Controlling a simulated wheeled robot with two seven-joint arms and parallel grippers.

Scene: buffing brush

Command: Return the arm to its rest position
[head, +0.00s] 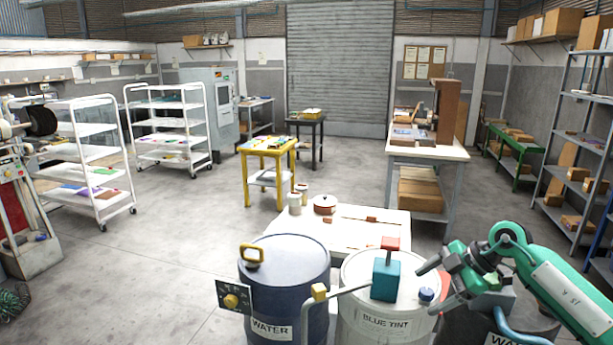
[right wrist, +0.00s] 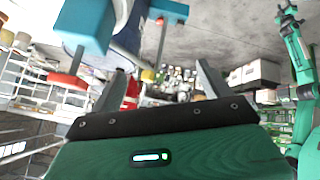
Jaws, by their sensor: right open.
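My right gripper (head: 425,291) is at the lower right of the head view, beside the teal pump block (head: 386,280) with a red top on the white BLUE TINT drum (head: 352,320). Its two fingers are apart, with nothing between them. In the right wrist view the open fingers (right wrist: 160,70) point away from the camera, and a teal block with a red part (right wrist: 68,82) is at the left. My green right arm comes in from the right edge. My left gripper is not in the head view. A green arm of mine shows at the right of the right wrist view.
A dark blue WATER drum (head: 284,270) with a yellow handle stands left of the white drum. Another drum, marked WA, is partly hidden below my right arm. A white table (head: 370,232) with a lidded pot and jars is behind.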

